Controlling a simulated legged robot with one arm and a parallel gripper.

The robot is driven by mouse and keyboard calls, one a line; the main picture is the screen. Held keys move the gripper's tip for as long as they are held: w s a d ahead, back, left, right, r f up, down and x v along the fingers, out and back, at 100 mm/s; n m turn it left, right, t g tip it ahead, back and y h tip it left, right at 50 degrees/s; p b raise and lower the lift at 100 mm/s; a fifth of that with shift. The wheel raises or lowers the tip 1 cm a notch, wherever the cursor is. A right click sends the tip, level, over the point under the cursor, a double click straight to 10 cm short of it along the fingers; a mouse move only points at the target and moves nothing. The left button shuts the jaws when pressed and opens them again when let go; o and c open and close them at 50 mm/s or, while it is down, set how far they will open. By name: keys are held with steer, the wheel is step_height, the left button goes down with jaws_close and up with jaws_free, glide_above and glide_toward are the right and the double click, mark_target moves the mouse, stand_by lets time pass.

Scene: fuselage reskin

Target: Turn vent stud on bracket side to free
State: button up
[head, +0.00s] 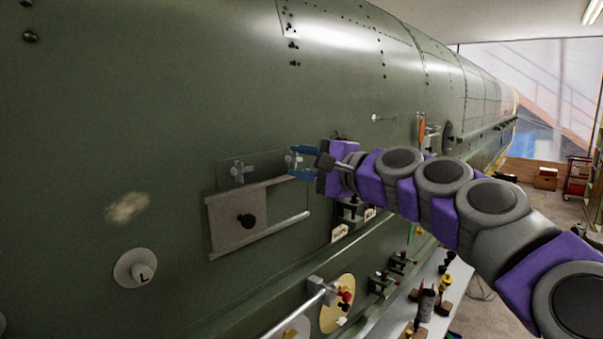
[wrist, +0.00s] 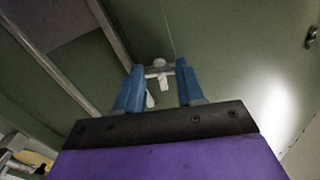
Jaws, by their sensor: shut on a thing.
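My gripper (head: 299,160) has blue fingers and reaches the green fuselage skin from the right. It is shut on a small pale winged vent stud (wrist: 158,74), which shows between the fingertips in the wrist view. In the head view the fingers mostly hide this stud. A second winged stud (head: 238,173) of similar look sits to the left, above the vent, and is free of my gripper. The vent has a grey-brown plate (head: 225,232) with a black knob (head: 245,221), between two pale rails (head: 275,235). The held stud's exact turn angle is hard to tell.
A round disc marked L (head: 137,269) is on the skin at lower left. Below my arm are small clamps (head: 383,283), a yellow disc (head: 337,304) and a bench (head: 445,290) with tools. An orange-handled part (head: 421,132) sticks out at right.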

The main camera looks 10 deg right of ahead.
steer(key=shift+a+f+n+b, duration=0.15)
steer(key=shift+f+n+b, duration=0.35)
steer(key=shift+n, duration=0.4)
steer(key=shift+r, duration=0.1)
steer(key=o, duration=1)
steer(key=shift+d+r, duration=0.2)
steer(key=shift+o, duration=0.2)
steer(key=shift+s, duration=0.1)
steer(key=b+v, duration=0.1)
steer(key=v, duration=1.6)
steer(key=shift+d, duration=0.2)
